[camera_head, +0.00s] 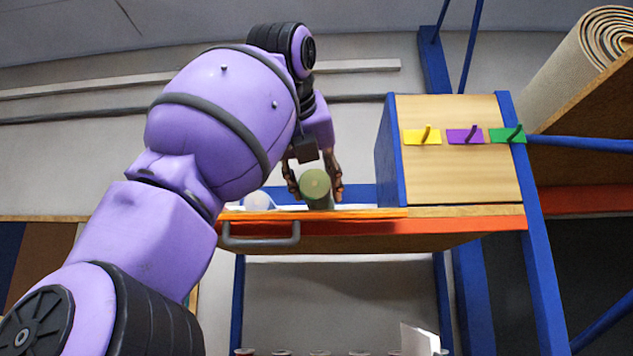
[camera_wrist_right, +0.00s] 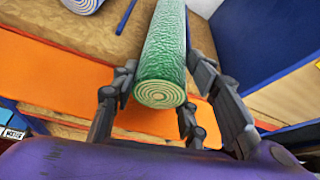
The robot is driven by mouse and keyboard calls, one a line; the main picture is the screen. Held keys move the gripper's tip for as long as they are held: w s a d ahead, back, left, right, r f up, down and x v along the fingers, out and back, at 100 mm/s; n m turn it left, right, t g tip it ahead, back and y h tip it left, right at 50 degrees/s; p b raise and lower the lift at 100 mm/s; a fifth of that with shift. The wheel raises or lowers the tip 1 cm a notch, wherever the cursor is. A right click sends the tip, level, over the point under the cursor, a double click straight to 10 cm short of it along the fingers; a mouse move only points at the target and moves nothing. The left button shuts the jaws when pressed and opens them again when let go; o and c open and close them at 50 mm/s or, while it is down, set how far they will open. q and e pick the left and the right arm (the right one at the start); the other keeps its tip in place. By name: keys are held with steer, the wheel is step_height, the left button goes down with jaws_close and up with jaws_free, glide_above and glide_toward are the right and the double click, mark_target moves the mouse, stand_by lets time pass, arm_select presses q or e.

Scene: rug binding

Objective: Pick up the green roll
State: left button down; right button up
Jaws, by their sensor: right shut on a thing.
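The green roll (camera_head: 315,184) lies on the high shelf with its round end facing me; the right wrist view shows its textured green side and pale spiral end (camera_wrist_right: 160,94). My right gripper (camera_head: 316,190) has a finger on each side of the roll and is shut on it near this end. In the right wrist view the gripper (camera_wrist_right: 158,100) spans the roll, whose far part runs out of the frame. I cannot tell whether the roll is clear of the surface. My left gripper is not in view.
A white-and-blue roll (camera_head: 257,200) lies left of the green one. An orange board (camera_head: 370,213) lines the shelf front, above a grey handle (camera_head: 262,240). A blue-sided wooden box with yellow, purple and green hook plates (camera_head: 465,135) stands right. A large beige roll (camera_head: 575,75) is farther right.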

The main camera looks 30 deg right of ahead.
steer(key=shift+w, duration=0.25)
steer(key=o, duration=1.3)
steer(key=shift+s, duration=0.1)
steer(key=shift+s+a+r, duration=0.2)
steer(key=shift+s, duration=0.05)
steer(key=s+a, duration=0.2)
steer(key=s, duration=0.1)
steer(key=s+a, duration=0.6)
steer(key=shift+s, duration=0.3)
steer(key=shift+d, duration=0.1)
